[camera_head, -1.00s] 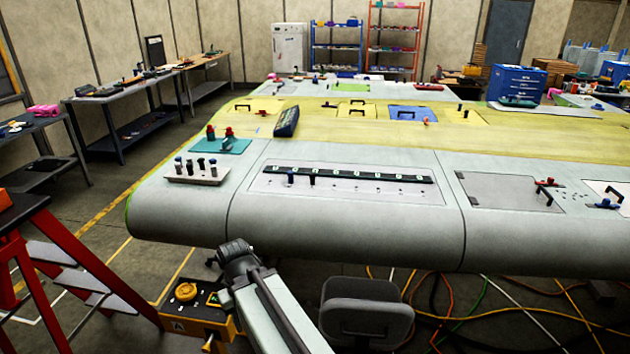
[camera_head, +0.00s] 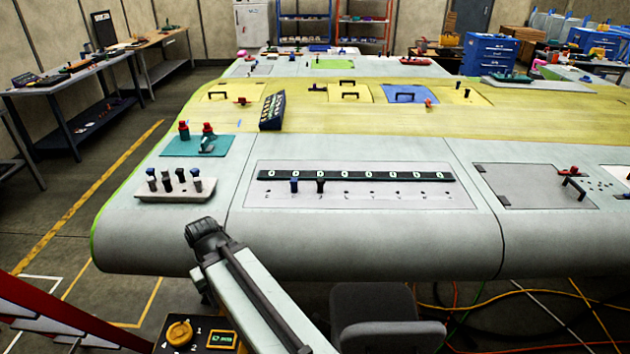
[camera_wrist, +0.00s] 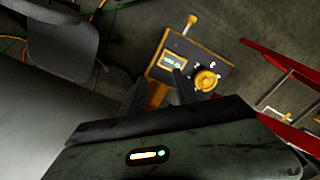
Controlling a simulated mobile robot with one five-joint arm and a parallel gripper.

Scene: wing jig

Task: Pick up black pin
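A black pin (camera_head: 320,185) stands upright in the panel on the wing's front face, just below the dark numbered strip (camera_head: 356,175). A pale tray (camera_head: 150,195) to the left holds several upright dark and grey-topped pins. My gripper (camera_wrist: 158,88) shows in the wrist view with its two dark fingers apart and nothing seen between them. It is away from the pins, over the floor and a yellow-and-black control box (camera_wrist: 195,72). In the head view my arm reaches up in front of the wing; the fingers cannot be made out.
A teal mat (camera_head: 190,146) with red-topped items lies behind the tray. A dark keypad-like device (camera_head: 272,110) lies on the yellow surface. A grey chair (camera_head: 375,308) stands below the wing edge, with cables on the floor. Red steps (camera_head: 60,315) are at lower left.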

